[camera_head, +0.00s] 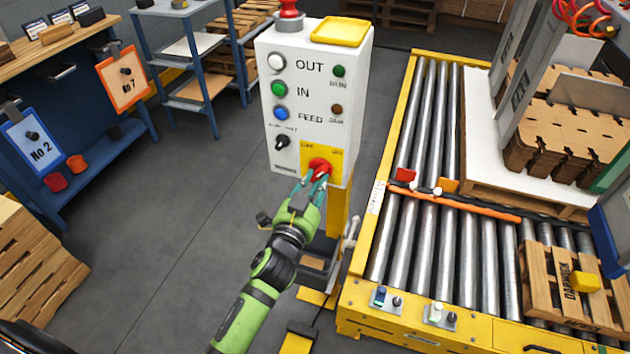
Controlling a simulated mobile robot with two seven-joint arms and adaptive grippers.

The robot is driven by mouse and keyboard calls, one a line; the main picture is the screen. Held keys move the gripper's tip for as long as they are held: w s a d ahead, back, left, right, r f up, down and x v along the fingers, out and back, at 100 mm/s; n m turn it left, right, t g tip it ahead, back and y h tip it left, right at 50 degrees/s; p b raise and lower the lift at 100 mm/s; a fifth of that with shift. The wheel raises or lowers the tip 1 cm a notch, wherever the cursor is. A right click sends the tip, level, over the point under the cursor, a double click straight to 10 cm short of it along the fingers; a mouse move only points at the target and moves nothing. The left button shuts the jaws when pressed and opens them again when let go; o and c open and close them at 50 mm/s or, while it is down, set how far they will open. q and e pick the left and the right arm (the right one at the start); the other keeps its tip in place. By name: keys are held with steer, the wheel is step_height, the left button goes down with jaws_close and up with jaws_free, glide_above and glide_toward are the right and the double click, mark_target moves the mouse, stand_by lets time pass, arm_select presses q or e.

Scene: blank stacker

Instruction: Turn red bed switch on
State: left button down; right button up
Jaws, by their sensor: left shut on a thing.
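The red bed switch (319,164) is a red rotary knob on a yellow plate at the lower right of the white control box (313,123). My left gripper (317,181) reaches up from below, with its fingers at the knob. It is shut on the knob, and the fingers hide the knob's lower part. The knob's exact angle is hard to tell. Small labels sit on the plate above the knob, too small to read surely. My right gripper is not in view.
White, green and blue buttons and a black selector (283,140) are on the same box. A roller conveyor (420,236) with a yellow frame stands close on the right. A blue workbench (60,120) is at the left. Grey floor (170,240) lies open between.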

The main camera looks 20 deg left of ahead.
arm_select(q)
steer(key=shift+r+m, duration=0.15)
steer(key=shift+m, duration=0.65)
steer(key=c, duration=1)
jaws_free()
steer(key=shift+c, duration=0.2)
steer(key=s, duration=1.2)
steer(key=shift+a, duration=0.25)
